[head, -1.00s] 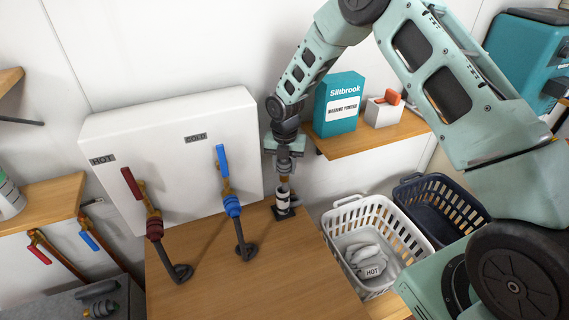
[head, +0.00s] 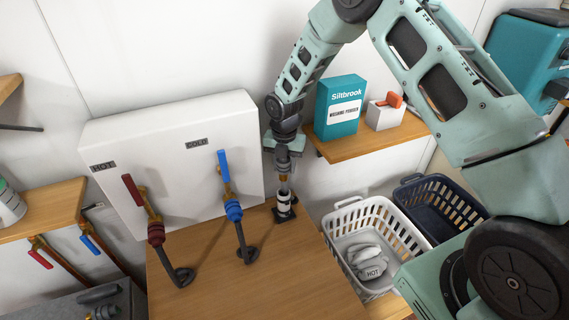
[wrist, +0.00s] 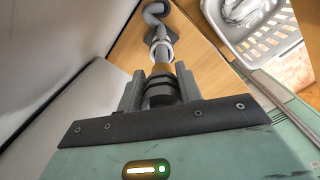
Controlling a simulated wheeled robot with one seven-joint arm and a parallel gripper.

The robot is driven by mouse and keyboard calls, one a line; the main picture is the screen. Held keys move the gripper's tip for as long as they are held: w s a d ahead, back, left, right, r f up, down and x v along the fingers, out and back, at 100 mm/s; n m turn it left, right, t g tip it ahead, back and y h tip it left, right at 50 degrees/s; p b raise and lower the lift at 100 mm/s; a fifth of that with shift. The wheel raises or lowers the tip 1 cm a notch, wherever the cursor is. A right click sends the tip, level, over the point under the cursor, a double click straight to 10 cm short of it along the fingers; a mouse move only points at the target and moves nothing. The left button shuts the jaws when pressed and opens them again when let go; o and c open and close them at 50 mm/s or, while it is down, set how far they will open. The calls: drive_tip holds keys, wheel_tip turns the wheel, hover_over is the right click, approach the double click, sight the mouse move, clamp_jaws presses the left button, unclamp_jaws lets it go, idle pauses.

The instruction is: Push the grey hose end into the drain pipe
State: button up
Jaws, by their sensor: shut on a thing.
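My gripper (head: 283,167) points down at the right end of the white panel. In the wrist view its fingers (wrist: 159,84) are shut on the grey hose end (wrist: 160,97), which has dark ribs and a brass-coloured band. The pale drain pipe (head: 283,203) stands on a dark base on the wooden top, directly below my gripper. In the wrist view, the pipe (wrist: 160,48) lies in line beyond the band. The hose end and the pipe look lined up, with little or no gap. I cannot tell whether the tip is inside the pipe.
Red (head: 133,190) and blue (head: 224,166) valve handles stand in front of the white panel (head: 180,120), left of my gripper. A white basket (head: 347,213) and dark basket (head: 418,184) are at right. A shelf (head: 375,138) holds a teal box (head: 340,105). The wooden top (head: 220,290) is clear in front.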

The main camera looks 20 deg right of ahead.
sight(284, 176)
drive_tip(key=shift+f+b, duration=1.45)
drive_tip(key=shift+f, duration=0.95)
drive_tip(key=shift+f+b, duration=1.3)
drive_tip(key=shift+f, duration=0.4)
drive_tip(key=o, duration=1.1)
drive_tip(key=shift+o, duration=0.2)
drive_tip(key=shift+r, duration=0.15)
wheel_tip(284, 176, up, 17)
drive_tip(key=b, duration=0.5)
drive_tip(key=shift+s+r, duration=0.1)
drive_tip(key=shift+r, duration=0.05)
